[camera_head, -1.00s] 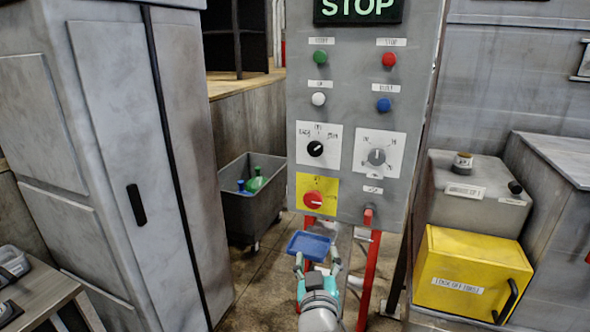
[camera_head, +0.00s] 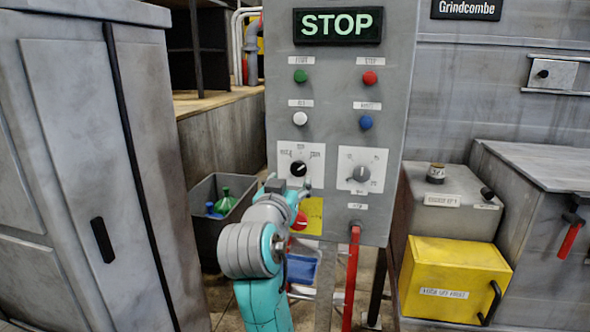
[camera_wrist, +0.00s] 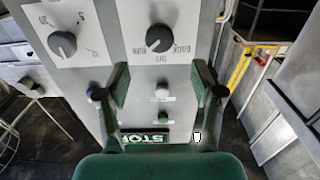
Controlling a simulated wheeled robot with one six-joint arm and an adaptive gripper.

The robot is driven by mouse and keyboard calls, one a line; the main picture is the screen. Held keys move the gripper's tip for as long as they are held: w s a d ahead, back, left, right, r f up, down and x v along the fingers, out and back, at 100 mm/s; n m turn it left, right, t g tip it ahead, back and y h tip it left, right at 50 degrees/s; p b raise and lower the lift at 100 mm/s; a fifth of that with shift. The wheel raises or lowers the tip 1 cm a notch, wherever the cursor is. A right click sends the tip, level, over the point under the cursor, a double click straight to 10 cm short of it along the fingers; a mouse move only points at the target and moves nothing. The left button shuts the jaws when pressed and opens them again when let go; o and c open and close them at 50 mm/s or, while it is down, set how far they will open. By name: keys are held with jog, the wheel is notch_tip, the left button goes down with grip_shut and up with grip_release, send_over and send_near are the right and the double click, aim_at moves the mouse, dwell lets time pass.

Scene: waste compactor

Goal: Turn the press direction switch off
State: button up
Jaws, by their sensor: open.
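The black rotary knob (camera_head: 299,168) sits on a white dial plate at the left of the grey control panel (camera_head: 335,75). In the wrist view, which is upside down, this knob (camera_wrist: 159,38) lies beyond my fingertips, roughly centred between them, with a mark near its labels. A grey rotary knob (camera_head: 361,173) is to its right; it also shows in the wrist view (camera_wrist: 63,43).
A red knob (camera_head: 299,221) on a yellow plate is partly hidden behind my gripper. Green, red, white and blue buttons sit above the knobs, under a lit STOP sign (camera_head: 338,25). A red lever (camera_head: 352,275) hangs at the lower right. A grey cabinet (camera_head: 80,130) stands left.

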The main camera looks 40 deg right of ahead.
aim_at(298, 168)
jog(key=x, duration=0.8)
jog(key=shift+w+d, duration=0.15)
jog(key=shift+d, duration=0.05)
jog(key=c, duration=1.1)
